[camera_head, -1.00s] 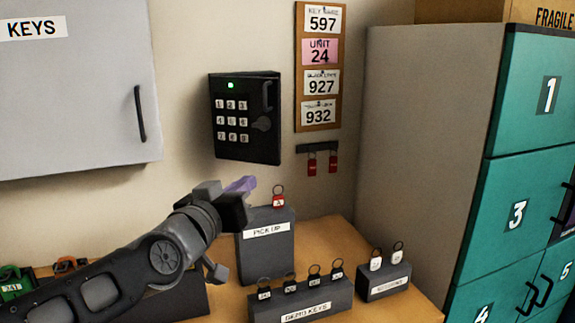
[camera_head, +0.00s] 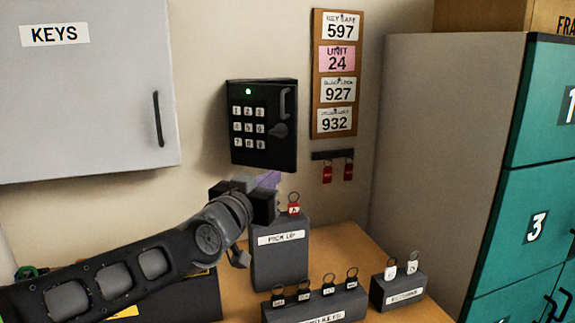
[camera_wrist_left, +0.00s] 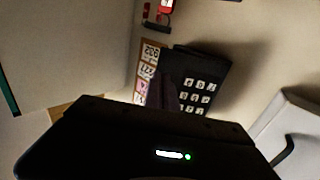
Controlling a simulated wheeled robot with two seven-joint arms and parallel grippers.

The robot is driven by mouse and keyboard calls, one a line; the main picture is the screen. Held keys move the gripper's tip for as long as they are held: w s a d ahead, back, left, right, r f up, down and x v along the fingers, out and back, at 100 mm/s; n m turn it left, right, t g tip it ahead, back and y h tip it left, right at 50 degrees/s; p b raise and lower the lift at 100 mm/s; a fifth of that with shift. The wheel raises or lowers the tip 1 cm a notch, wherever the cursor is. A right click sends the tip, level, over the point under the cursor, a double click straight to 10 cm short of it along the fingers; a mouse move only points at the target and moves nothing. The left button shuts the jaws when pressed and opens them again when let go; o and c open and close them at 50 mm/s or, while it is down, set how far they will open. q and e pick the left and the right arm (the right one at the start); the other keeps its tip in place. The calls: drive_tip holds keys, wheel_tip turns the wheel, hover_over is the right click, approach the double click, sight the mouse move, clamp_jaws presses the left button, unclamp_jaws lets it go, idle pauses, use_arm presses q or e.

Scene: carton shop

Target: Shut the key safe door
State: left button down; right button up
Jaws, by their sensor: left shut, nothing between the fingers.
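The key safe (camera_head: 262,124) is a black box on the wall with a numbered keypad, a lit green light, a handle and a knob on its front. Its front looks closed against the box, though I cannot tell if it is fully flush. My left gripper (camera_head: 270,180) is just below the safe, its purple fingers shut and empty. In the left wrist view the safe (camera_wrist_left: 205,82) appears tilted, with the purple fingers (camera_wrist_left: 165,92) in front of its edge; I cannot tell if they touch it. My right gripper is not in view.
A grey KEYS cabinet (camera_head: 90,90) hangs at left. A notice board (camera_head: 314,75) and red tags (camera_head: 327,173) hang right of the safe. Below stand the PICK UP block (camera_head: 281,262), a key rack (camera_head: 315,305) and a smaller block (camera_head: 398,290). Teal lockers (camera_head: 520,220) stand at right.

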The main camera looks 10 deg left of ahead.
sight(294, 161)
use_arm(q)
drive_tip(key=w, duration=0.3)
drive_tip(key=w+d, duration=0.1)
drive_tip(key=w, duration=0.4)
drive_tip(key=shift+w+d, duration=0.15)
drive_tip(key=shift+w, duration=0.2)
drive_tip(key=shift+w+d+p, duration=0.1)
drive_tip(key=shift+w+p, duration=0.15)
drive_tip(key=shift+p, duration=0.1)
drive_tip(key=w, duration=0.2)
drive_tip(key=w+d+p, duration=0.1)
drive_tip(key=w, duration=0.1)
drive_tip(key=shift+w, duration=0.1)
